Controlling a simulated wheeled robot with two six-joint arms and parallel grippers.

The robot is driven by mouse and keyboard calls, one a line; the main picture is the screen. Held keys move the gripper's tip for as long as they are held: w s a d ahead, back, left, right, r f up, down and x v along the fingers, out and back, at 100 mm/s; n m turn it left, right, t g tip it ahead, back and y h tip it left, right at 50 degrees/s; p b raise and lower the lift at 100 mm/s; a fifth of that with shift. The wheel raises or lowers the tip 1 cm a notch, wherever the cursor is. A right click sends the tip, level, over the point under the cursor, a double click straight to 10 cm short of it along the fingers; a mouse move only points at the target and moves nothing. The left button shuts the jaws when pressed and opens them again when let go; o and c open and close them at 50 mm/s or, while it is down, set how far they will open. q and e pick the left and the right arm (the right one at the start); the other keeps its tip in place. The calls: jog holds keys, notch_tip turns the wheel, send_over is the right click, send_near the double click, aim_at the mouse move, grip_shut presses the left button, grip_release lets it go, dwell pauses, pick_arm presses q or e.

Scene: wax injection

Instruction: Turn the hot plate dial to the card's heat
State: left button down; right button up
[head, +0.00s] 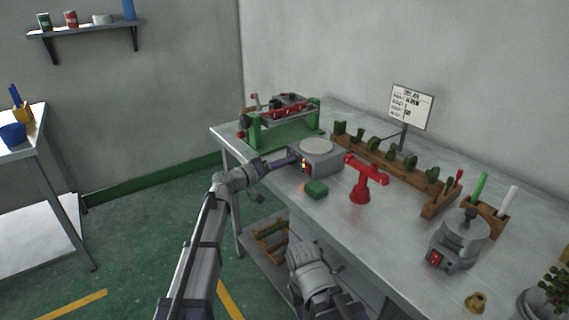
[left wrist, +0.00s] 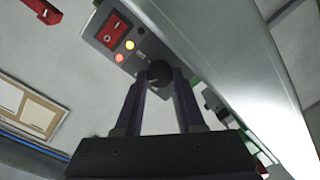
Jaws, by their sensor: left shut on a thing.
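The hot plate (head: 325,162) is a grey box with a pale round top, standing on the bench left of the red stand. Its front panel (left wrist: 125,62) shows in the left wrist view, with a red switch, two lit lamps, one reddish and one yellow, and a dark round dial (left wrist: 157,73). My left gripper (head: 291,160) reaches the panel from the left, its two fingers shut on either side of the dial. The card (head: 411,107) stands on a post behind the bench items; its writing is too small to read surely. My right gripper is not in view.
A green block (head: 316,190) lies just in front of the hot plate. A red stand (head: 361,182) is to its right, a green-framed machine (head: 283,124) behind left. A wooden rack (head: 385,165) and a grey pot (head: 458,240) stand farther right on the bench (head: 390,225).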

pick_arm(q)
jog(key=m, duration=0.6)
jog(key=shift+s+f, duration=0.1)
jog(key=shift+s, duration=0.05)
jog(key=m+t+b, duration=0.1)
jog(key=m, duration=0.4)
jog(key=shift+m, duration=0.3)
dwell(0.4)
jog(key=c, duration=0.5)
grip_release()
jog(key=shift+v, duration=3.85)
